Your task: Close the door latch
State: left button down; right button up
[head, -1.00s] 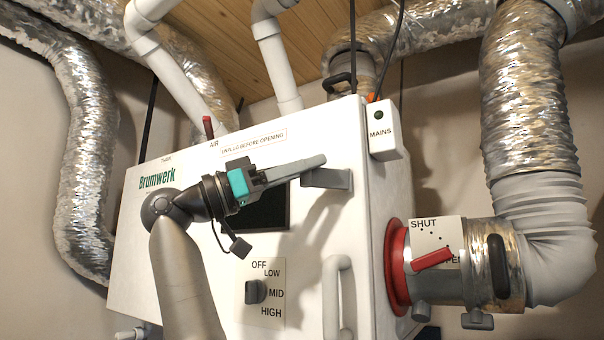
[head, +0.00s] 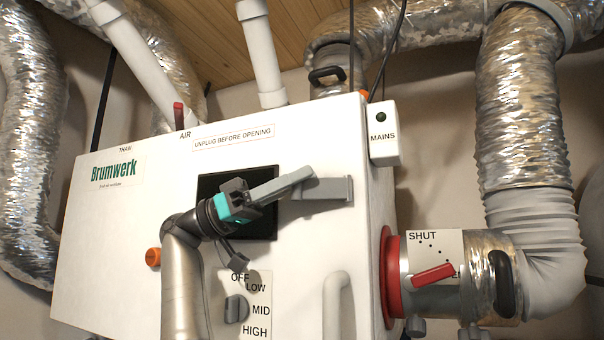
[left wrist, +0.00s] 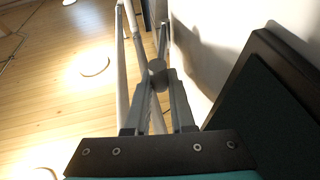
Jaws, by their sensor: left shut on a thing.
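The door latch shows in the head view as a light grey lever (head: 288,184) in front of the white cabinet's front, beside a darker grey bracket (head: 325,189) near the right edge. The lever slants up to the right, its free tip close to the bracket's top. My left gripper (head: 254,194), with a teal band, is shut on the lever's left part, in front of the dark window. In the left wrist view the two grey fingers (left wrist: 157,100) close around a grey piece with a round end (left wrist: 157,75). Whether the lever touches the bracket cannot be told. My right gripper is not in view.
The white cabinet (head: 120,230) carries a dark window (head: 207,183), a dial (head: 236,309) and a white pull handle (head: 336,305). At right are a red flange (head: 392,275), a red damper lever (head: 433,274) and foil ducts (head: 520,120). A mains box (head: 383,134) hangs at the top right edge.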

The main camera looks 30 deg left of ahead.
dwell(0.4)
pick_arm(q)
jog(key=c, duration=0.8)
grip_release()
jog(key=shift+o, duration=0.2)
